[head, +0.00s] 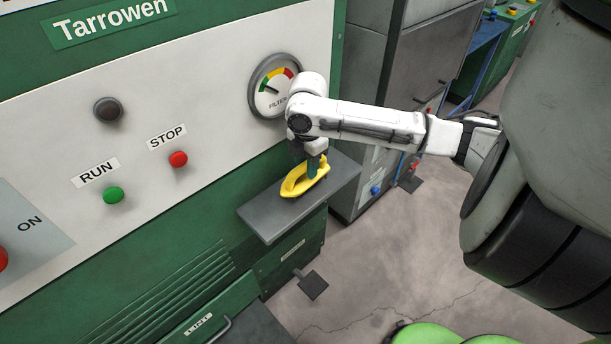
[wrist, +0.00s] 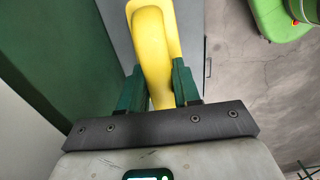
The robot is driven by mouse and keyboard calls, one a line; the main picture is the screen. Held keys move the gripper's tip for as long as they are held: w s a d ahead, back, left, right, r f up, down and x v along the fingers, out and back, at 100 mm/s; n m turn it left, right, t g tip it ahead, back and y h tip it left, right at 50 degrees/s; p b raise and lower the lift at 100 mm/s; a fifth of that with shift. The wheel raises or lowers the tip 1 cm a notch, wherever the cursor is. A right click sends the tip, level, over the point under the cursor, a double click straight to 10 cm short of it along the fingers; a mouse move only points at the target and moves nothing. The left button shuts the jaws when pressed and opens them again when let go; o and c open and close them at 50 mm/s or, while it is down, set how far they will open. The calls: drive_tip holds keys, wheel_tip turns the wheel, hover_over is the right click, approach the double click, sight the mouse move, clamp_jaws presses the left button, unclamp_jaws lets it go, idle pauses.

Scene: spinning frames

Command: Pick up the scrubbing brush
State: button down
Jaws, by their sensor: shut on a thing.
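The scrubbing brush (head: 298,184) is yellow with a raised loop handle and sits at the grey shelf on the green machine's front. In the wrist view, its yellow handle (wrist: 152,45) runs between the two green fingers. My gripper (head: 316,165) comes down on it from above and is shut on the handle. The wrist view also shows my gripper (wrist: 158,88) with a finger on each side of the handle. I cannot tell whether the brush touches the shelf or is just above it. Its underside is mostly hidden.
The grey shelf (head: 264,222) juts from the machine, bare towards its front left. The machine panel (head: 215,110) stands close behind, with a filter gauge (head: 276,86), a red STOP button (head: 178,159) and a green RUN button (head: 113,195). Open floor (head: 400,255) lies to the right.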

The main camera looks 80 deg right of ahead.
drive_tip(key=shift+r, duration=0.1)
drive_tip(key=shift+r, duration=0.55)
drive_tip(key=s+a+r, duration=0.6)
drive_tip(key=s+r, duration=0.5)
drive_tip(key=s, duration=0.1)
drive_tip(key=shift+s+a+r, duration=0.2)
drive_tip(key=shift+r, duration=0.2)
